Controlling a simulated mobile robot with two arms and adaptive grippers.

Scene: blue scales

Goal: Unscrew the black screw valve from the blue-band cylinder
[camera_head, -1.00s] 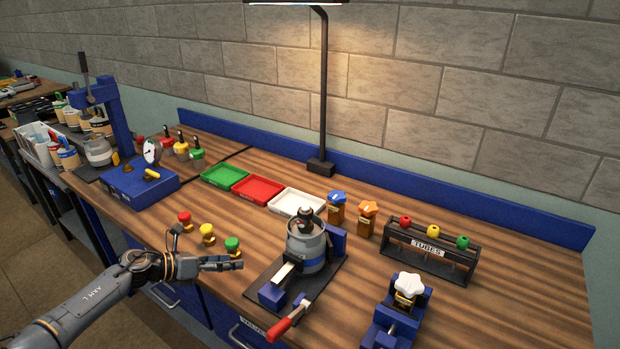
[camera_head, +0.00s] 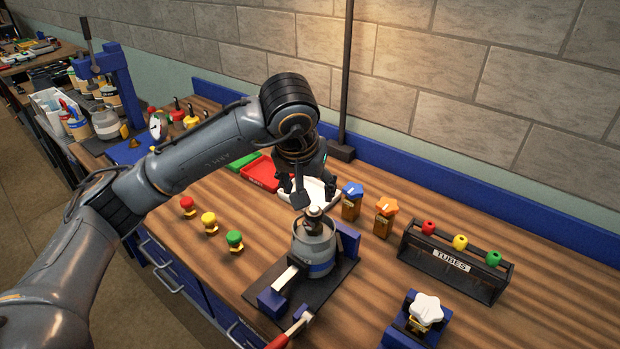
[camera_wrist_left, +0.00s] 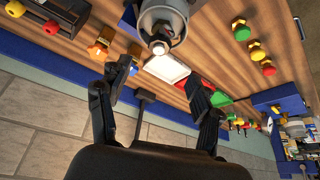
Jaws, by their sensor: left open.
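The grey cylinder with a blue band (camera_head: 314,246) stands upright in a blue clamp on a black base plate. Its dark screw valve (camera_head: 313,211) sits on top, and it shows in the left wrist view (camera_wrist_left: 159,46) with a bright centre. My left gripper (camera_head: 315,193) is open and empty just above and behind the valve, fingers pointing down. In the left wrist view my left gripper (camera_wrist_left: 160,76) has its fingers spread wide, with the valve beyond the tips, near the middle. Whether a finger touches the valve cannot be told. My right gripper is out of view.
A white tray (camera_head: 322,187) and a red tray (camera_head: 262,172) lie behind the cylinder. Blue-topped (camera_head: 352,203) and orange-topped (camera_head: 385,217) valves and the tubes rack (camera_head: 452,263) stand to the right. Red, yellow and green knobs stand on the left. A white-knobbed fixture (camera_head: 425,310) is in front.

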